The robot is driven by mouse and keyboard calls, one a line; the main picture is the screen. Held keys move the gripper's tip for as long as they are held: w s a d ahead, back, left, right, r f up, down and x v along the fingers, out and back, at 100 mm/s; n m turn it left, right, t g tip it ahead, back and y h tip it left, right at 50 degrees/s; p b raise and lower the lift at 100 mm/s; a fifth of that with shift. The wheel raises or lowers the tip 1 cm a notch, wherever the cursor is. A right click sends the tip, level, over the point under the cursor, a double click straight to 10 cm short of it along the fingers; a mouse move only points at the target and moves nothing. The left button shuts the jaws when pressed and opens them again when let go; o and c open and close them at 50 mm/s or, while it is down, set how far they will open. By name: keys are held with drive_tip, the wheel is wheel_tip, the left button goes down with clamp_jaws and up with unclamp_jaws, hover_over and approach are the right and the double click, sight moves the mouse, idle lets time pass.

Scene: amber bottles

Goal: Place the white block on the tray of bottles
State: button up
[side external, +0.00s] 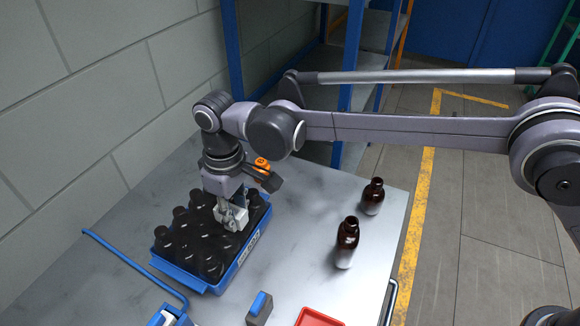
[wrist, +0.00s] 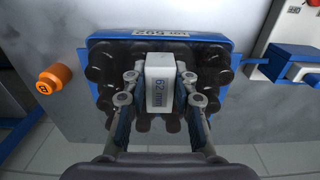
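The white block (wrist: 159,72), marked "62 mm", sits between the two fingers of my gripper (wrist: 159,88) in the wrist view. The fingers are closed in against its sides. In the side external view the block (side external: 239,219) is at my gripper (side external: 232,207), over the right part of the blue tray (side external: 229,275). The tray is filled with several dark amber bottles (side external: 185,238) standing upright. The block is at the level of the bottle tops; I cannot tell whether it touches them. My gripper points down and hides some bottles behind it.
Two amber bottles (side external: 347,240) (side external: 373,196) stand on the metal table (side external: 300,200) to the right of the tray. An orange cap-like object (wrist: 55,80) lies beside the tray. A red tray (side external: 320,318) and a grey-blue box (side external: 259,308) are at the near edge.

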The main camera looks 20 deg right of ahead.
sight(235, 212)
drive_tip(key=o, duration=0.4)
drive_tip(key=shift+r, duration=0.1)
wheel_tip(235, 212, up, 12)
drive_tip(key=f, duration=0.1)
drive_tip(key=d+r+m+t+y, duration=0.1)
drive_tip(key=d+r+m+t, duration=0.15)
drive_tip(key=d, duration=0.95)
drive_tip(key=d+r+m+t, duration=0.15)
drive_tip(key=d+r, duration=0.25)
drive_tip(key=d, duration=0.7)
drive_tip(key=s+d+f+m+t, duration=0.1)
drive_tip(key=s+d+f, duration=0.2)
drive_tip(key=d, duration=0.3)
drive_tip(key=s+d+f+m+t, duration=0.1)
drive_tip(key=s+d+f+m, duration=0.1)
drive_tip(key=s+d+f, duration=0.2)
drive_tip(key=s+d+f+m+t+h, duration=0.1)
drive_tip(key=s+d+f+m, duration=0.1)
drive_tip(key=s+d, duration=0.5)
drive_tip(key=shift+s+d+f, duration=0.1)
drive_tip(key=shift+d+f, duration=0.3)
drive_tip(key=shift+d, duration=0.35)
drive_tip(key=shift+d+f, duration=0.4)
drive_tip(key=shift+d, duration=0.35)
